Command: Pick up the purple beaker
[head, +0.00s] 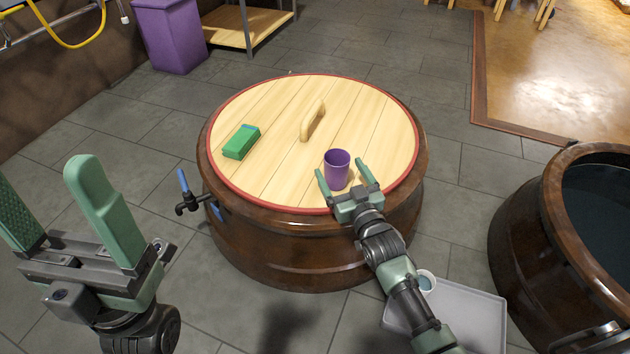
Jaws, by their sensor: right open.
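The purple beaker (337,166) stands upright on the wooden lid (270,112) of a large brown jar, near the lid's front right. My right gripper (343,177) is open. Its two green fingers reach toward the beaker from the front right, one at its left side and one at its right. I cannot tell whether they touch it. My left gripper (60,200) is at the lower left, large and close to the camera. Its fingers are wide apart with nothing between them.
A green box (241,142) lies on the lid's left, and a wooden handle (313,121) rises from its middle. A tap (187,203) sticks out on the jar's left. A grey tray (470,309) with a small cup (425,281) is at lower right, beside another jar (530,225).

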